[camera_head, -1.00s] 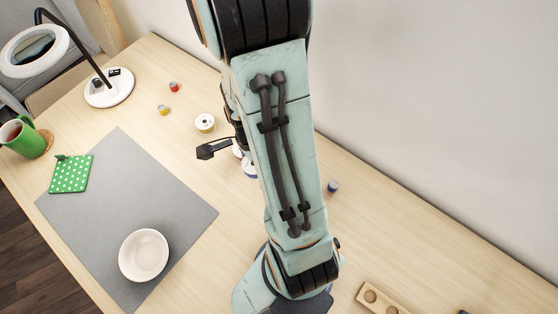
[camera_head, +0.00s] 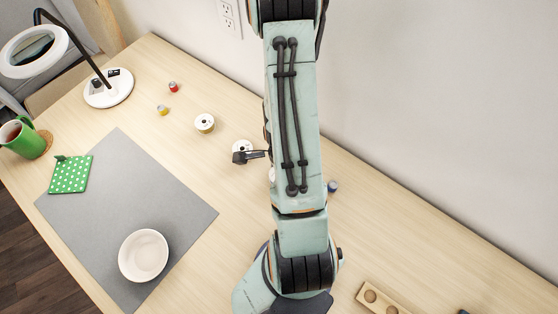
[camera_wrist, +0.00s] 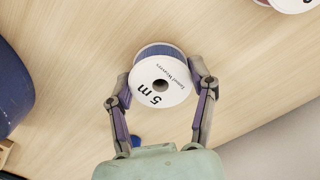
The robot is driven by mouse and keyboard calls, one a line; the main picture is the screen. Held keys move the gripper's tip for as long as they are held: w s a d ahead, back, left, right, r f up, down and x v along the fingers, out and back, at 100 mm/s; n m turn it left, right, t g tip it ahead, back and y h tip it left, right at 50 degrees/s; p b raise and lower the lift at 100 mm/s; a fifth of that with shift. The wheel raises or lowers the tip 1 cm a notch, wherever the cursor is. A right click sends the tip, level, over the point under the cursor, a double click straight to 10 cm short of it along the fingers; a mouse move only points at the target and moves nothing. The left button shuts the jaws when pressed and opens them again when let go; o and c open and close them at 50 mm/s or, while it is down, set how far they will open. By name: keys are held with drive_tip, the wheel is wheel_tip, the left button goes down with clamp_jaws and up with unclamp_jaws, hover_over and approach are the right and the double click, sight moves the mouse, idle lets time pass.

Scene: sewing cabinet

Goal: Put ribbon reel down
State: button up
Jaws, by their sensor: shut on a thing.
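The ribbon reel (camera_wrist: 162,80), with white flanges, "5 m" print and blue ribbon, is between the fingers of my gripper (camera_wrist: 160,88) in the wrist view. The fingers are shut on its two sides. Bare wood shows around it; I cannot tell whether the reel touches the table.
Small spools (camera_head: 163,110), a grey mat (camera_head: 120,210), a bowl (camera_head: 143,255) and a lamp (camera_head: 107,90) are left. A blue spool (camera_head: 333,186) is right of my arm.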

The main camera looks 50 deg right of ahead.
drive_tip(key=shift+f, duration=0.1)
drive_tip(key=o, duration=1)
wheel_tip(320, 180, up, 12)
drive_tip(key=s+a+r+n, duration=0.1)
drive_tip(key=a+r+n, duration=0.3)
drive_tip(key=a+n, duration=0.2)
drive_tip(key=s+a+r+n, duration=0.1)
drive_tip(key=a+r+n, duration=0.3)
drive_tip(key=n, duration=0.6)
drive_tip(key=s+a+r+n, duration=0.1)
drive_tip(key=a+r+n, duration=0.3)
drive_tip(key=a+n, duration=0.4)
drive_tip(key=shift+s+r+n+y, duration=0.25)
drive_tip(key=shift+n+y, duration=0.15)
drive_tip(key=shift+n, duration=0.2)
drive_tip(key=shift+w, duration=0.1)
